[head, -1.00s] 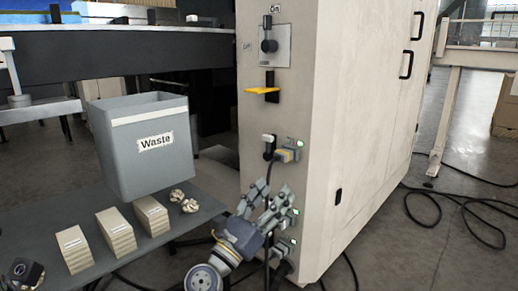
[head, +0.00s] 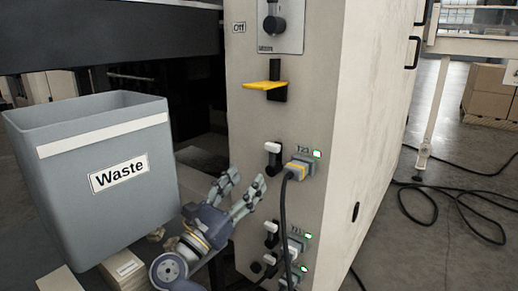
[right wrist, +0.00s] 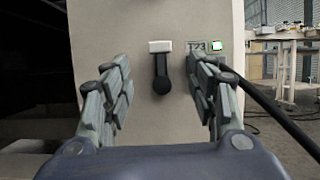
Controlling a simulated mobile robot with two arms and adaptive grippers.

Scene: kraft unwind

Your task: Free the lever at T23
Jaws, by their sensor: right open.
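The T23 lever (head: 272,156) is on the pale cabinet front, a white-topped handle on a black slot. In the right wrist view the lever (right wrist: 161,75) shows as a white block above a black rounded stem. To its right are the T23 label (right wrist: 196,46) and a green light (right wrist: 217,46). A yellow-banded plug (head: 297,169) with a dark cable sits beside the lever under that label. My right gripper (head: 247,181) is open and empty, below and left of the lever. In the right wrist view its fingers (right wrist: 158,68) appear either side of the lever, apart from it.
More levers and plugs (head: 272,232) sit lower on the cabinet. A yellow handle (head: 263,85) juts out above T23, under a rotary switch (head: 275,25). A grey waste bin (head: 100,180) stands left, close to my right arm. Cables lie on the floor at right.

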